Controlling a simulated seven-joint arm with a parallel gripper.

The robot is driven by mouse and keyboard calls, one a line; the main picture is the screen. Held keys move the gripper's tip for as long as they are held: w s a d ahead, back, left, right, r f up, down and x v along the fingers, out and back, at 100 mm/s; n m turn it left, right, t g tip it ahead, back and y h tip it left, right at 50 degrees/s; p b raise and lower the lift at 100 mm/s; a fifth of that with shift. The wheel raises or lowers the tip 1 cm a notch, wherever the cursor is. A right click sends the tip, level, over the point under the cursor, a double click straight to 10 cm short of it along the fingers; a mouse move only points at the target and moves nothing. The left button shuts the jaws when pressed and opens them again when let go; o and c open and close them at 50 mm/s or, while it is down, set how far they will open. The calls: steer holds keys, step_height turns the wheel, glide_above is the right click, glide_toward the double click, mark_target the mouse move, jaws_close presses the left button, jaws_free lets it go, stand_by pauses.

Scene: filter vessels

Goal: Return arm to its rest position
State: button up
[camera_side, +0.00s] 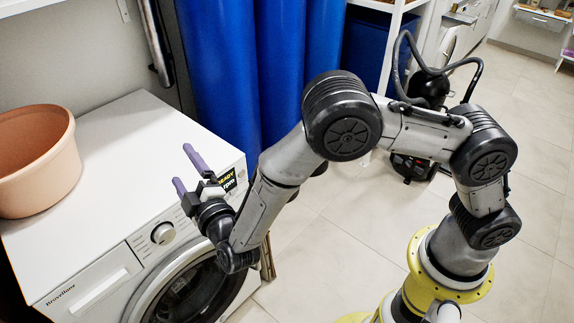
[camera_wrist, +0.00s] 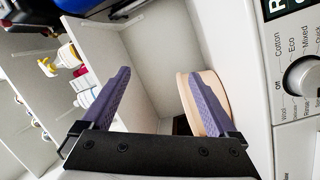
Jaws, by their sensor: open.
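My gripper (camera_side: 187,171) is in front of the upper front edge of a white washing machine (camera_side: 140,130), close to its control panel, in the side view. Its two purple fingers are spread apart and point up and to the left. In the wrist view my gripper (camera_wrist: 155,105) is open, with nothing between the fingers. My arm reaches from its yellow base at the lower right, bends high in the middle and comes down to the gripper.
A peach tub (camera_side: 38,160) stands on the machine's left side; it also shows behind the right finger in the wrist view (camera_wrist: 217,95). Blue cylinders (camera_side: 262,70) stand behind the machine. A black vacuum-like device (camera_side: 430,90) stands on the tiled floor behind my arm. Open floor (camera_side: 345,240) lies between machine and base.

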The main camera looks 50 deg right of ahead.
steer(key=w+d+r+m, duration=0.2)
steer(key=d+r, duration=0.4)
steer(key=r, duration=0.4)
steer(key=w+d+r+m, duration=0.1)
steer(key=d+r+m, duration=0.1)
steer(key=d+r, duration=0.55)
steer(key=s+d+r+m+g+y, duration=0.1)
steer(key=s+d+r+y, duration=0.4)
steer(key=s+r, duration=0.55)
steer(key=s+d+f+m+g, duration=0.2)
steer(key=s+f+g, duration=0.3)
steer(key=s, duration=0.8)
steer(key=s+d+f+m+g, duration=0.2)
steer(key=s+d+f+g, duration=0.2)
steer(key=s+f, duration=0.8)
steer(key=s+g, duration=0.1)
steer(key=g, duration=0.1)
steer(key=shift+m+g+h, duration=0.3)
steer(key=shift+h, duration=0.1)
